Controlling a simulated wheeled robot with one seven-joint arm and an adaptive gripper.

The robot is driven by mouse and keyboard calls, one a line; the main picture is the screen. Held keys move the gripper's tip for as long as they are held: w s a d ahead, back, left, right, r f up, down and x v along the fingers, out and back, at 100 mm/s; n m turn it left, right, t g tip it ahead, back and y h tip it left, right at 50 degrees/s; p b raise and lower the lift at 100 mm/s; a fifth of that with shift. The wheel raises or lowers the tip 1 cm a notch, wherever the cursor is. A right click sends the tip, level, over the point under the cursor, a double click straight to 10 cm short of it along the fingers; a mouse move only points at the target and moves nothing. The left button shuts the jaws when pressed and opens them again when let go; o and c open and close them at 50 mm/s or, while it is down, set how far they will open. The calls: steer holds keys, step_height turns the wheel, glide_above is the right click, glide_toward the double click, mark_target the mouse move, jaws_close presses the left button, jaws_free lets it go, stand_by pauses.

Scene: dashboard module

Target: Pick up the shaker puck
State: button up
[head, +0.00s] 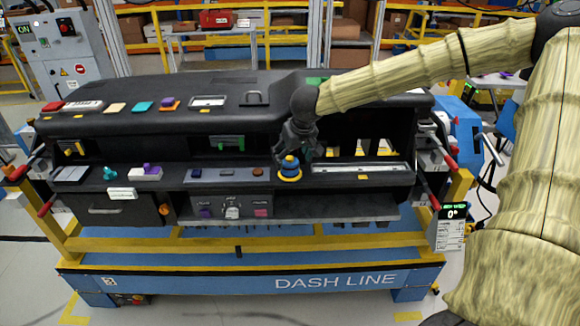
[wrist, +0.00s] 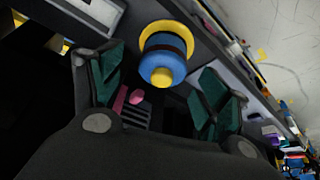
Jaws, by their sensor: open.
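The likely shaker puck (head: 289,166) is a small blue knob-like piece with a yellow tip and a dark band, on a round yellow base on the dashboard's lower ledge. In the wrist view the puck (wrist: 162,60) shows beyond and between my two green-padded fingers, with a visible gap on each side. My gripper (head: 302,152) is just above and beside it in the head view, and it also shows open and empty in the wrist view (wrist: 160,82). The gripper partly hides the ledge behind the puck.
The black dashboard module (head: 250,92) rests on a yellow and blue frame. A silver strip (head: 362,169) lies right of the puck, and a small row of controls (head: 225,174) left. A pink knob (wrist: 137,97) shows near the left finger.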

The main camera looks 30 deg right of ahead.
mark_target(291, 158)
steer(key=shift+p+x, duration=0.3)
steer(key=shift+x, duration=1.7)
steer(key=shift+s+a, duration=0.1)
steer(key=c, duration=1.4)
steer(key=shift+r, duration=0.4)
steer(key=v, duration=0.1)
steer(key=b+v, duration=0.1)
steer(key=shift+r, duration=0.45)
steer(key=s+a+r+p, duration=0.1)
steer(key=s+a, duration=0.2)
steer(key=s, duration=1.1)
steer(key=shift+s+a+r, duration=0.15)
steer(key=shift+a+r, duration=0.05)
steer(key=shift+r, duration=0.1)
